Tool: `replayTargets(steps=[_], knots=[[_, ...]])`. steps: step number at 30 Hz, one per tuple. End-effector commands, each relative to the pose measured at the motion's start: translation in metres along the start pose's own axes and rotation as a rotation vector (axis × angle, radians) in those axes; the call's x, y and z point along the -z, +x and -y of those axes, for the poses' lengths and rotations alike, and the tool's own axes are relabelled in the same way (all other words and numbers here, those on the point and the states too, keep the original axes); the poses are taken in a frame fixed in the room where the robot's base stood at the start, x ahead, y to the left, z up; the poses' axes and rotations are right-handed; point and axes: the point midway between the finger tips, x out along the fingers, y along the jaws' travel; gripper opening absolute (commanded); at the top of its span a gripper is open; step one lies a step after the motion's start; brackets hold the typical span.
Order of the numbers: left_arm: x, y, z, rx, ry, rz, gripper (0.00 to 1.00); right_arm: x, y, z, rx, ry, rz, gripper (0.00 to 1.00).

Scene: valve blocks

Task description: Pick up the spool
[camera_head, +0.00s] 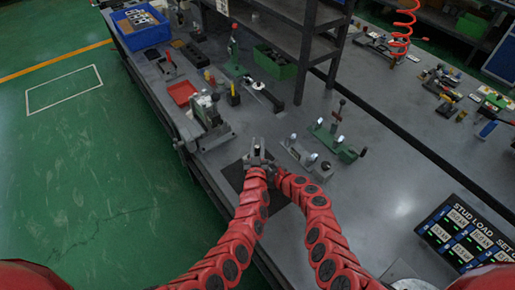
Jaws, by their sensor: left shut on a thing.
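My left gripper (256,158) is over the dark mat (233,175) near the front edge of the grey workbench. It is shut on a small metallic part, which I take to be the spool; the jaws hide most of it. I cannot tell whether the part is clear of the surface. My right arm reaches in beside the left one, and its gripper end is close to the left gripper. Its fingers are too small and overlapped to make out. A grey valve block (306,158) with pale round ends sits just to the right.
A green fixture with a lever (338,146) stands right of the block. A shelf rack (305,45) stands behind.

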Motion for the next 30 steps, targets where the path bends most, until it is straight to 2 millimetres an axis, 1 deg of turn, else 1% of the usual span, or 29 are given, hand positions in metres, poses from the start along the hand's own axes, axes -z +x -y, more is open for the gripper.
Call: replayTargets(steps=[1, 3, 6, 15, 21, 29, 30], knots=[[0.01, 0.0, 0.0, 0.004, -0.003, -0.011, 0.0, 0.001, 0.0, -0.001, -0.001, 0.0, -0.002, 0.0], [0.017, -0.001, 0.002, 0.009, -0.002, -0.009, 0.0, 0.001, 0.0, -0.001, -0.001, 0.0, -0.003, 0.0], [0.034, 0.0, -0.002, 0.005, -0.002, -0.013, 0.0, 0.002, 0.0, -0.001, -0.002, 0.0, -0.004, 0.0], [0.076, 0.0, -0.003, 0.008, -0.002, -0.01, 0.0, 0.002, 0.0, -0.002, -0.003, 0.0, -0.004, 0.0], [0.088, 0.0, -0.005, 0.005, 0.0, -0.005, 0.0, 0.002, 0.0, -0.002, -0.004, 0.0, -0.004, 0.0], [0.089, 0.0, -0.005, 0.005, 0.0, -0.005, 0.0, 0.002, 0.0, -0.003, -0.005, 0.0, -0.004, 0.0], [0.089, 0.0, -0.005, 0.005, 0.0, -0.004, 0.0, 0.003, 0.0, -0.003, -0.005, 0.0, -0.005, 0.77]])
